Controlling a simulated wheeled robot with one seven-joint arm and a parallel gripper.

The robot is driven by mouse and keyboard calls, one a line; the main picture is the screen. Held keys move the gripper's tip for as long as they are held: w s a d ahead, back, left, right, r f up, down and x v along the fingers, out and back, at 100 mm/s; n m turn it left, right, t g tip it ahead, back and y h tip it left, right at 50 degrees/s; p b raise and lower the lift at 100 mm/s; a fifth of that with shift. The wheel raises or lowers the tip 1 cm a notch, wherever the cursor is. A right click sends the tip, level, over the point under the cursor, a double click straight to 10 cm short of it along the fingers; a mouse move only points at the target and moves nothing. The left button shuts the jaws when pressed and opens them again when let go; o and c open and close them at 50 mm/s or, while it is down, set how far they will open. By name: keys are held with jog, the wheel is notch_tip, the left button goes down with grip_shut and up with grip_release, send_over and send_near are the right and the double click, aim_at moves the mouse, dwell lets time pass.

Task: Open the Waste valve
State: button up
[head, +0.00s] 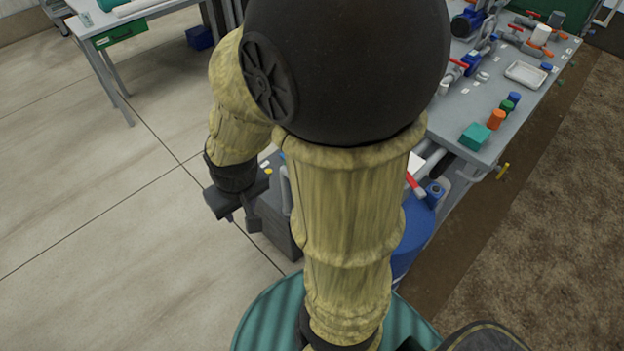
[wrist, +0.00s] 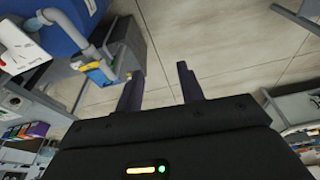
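My gripper (head: 241,219) hangs over the floor left of the skid in the head view. In the wrist view its two fingers stand apart with nothing between them (wrist: 160,72). Several valves with red handles show on the grey bench, one of them a red-handled valve (head: 459,63). Another red handle (head: 414,184) is near the blue drum, right of my arm. I cannot read any label, so I cannot tell which is the Waste valve. In the wrist view a grey pipe (wrist: 97,52) ends near a yellow and blue part (wrist: 98,73), left of the fingers and apart from them.
The blue drum (head: 411,240) is partly hidden behind my arm. A dark grey box (head: 276,222) stands beside my gripper. The grey bench (head: 462,112) carries bottles, a teal box (head: 475,136) and a white tray (head: 525,74). Tiled floor (head: 110,240) at left is clear.

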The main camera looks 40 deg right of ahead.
jog(key=s+d+f+m+g+h+b, duration=0.15)
jog(key=d+f+m+b, duration=0.35)
jog(key=f, duration=0.6)
jog(key=d+f+m+g+h+b, duration=0.35)
jog(key=f+b, duration=0.35)
jog(key=f, duration=0.3)
jog(key=s+d+f+m+g+h+b, duration=0.1)
jog(key=d+f+m+g+h+b, duration=0.15)
jog(key=d+f+b, duration=0.6)
jog(key=w+d+f+m+t+h+b, duration=0.1)
jog(key=w+f+m+t+h+b, duration=0.1)
jog(key=w+f+m+h+b, duration=0.25)
jog(key=w+a+r+m+t+h+b, duration=0.1)
jog(key=w+a+r+t+h+b, duration=0.3)
jog(key=w, duration=0.5)
notch_tip(320, 180, up, 3)
jog(key=a+h+b, duration=0.1)
jog(key=a+h, duration=0.1)
jog(key=a, duration=0.1)
jog(key=shift+w+b, duration=0.2)
jog(key=shift+b, duration=0.1)
jog(key=shift+d+m+t, duration=0.1)
jog(key=shift+m+t, duration=0.15)
